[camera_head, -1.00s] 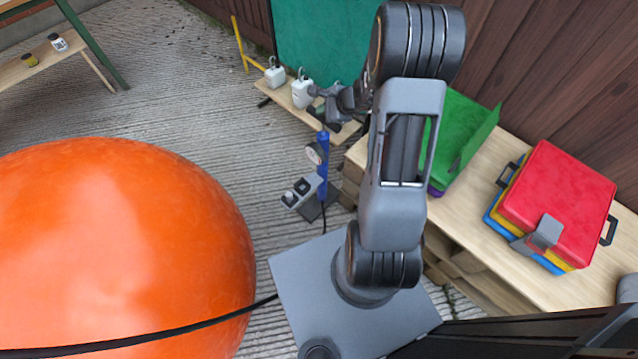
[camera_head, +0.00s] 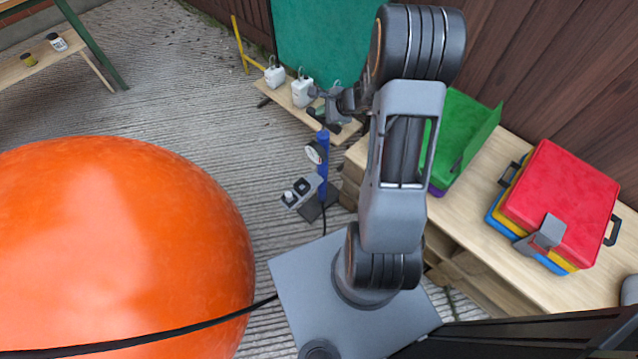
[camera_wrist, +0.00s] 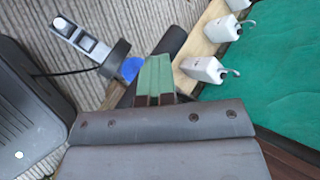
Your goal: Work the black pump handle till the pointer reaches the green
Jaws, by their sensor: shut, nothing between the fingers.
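The pump stands on the concrete left of my arm, with a blue upright cylinder (camera_head: 323,168) and a round pale gauge (camera_head: 315,152) on its side. The gauge's pointer and any green zone are too small to read. In the wrist view the black handle (camera_wrist: 176,38) is a dark bar passing behind my fingers, with a bit of the blue cylinder (camera_wrist: 132,68) beside it. My gripper (camera_wrist: 155,75) is shut and empty, with its green fingertips over the handle bar. Whether they touch it I cannot tell. In the head view my gripper (camera_head: 326,116) is just above the cylinder's top.
A grey unit with dark switches (camera_head: 301,191) sits by the pump. A big orange ball (camera_head: 120,240) fills the left. White padlock-like weights (camera_head: 301,93) stand on a low plank behind. A wooden bench with a red case (camera_head: 560,195) and a green case (camera_head: 462,130) is at right.

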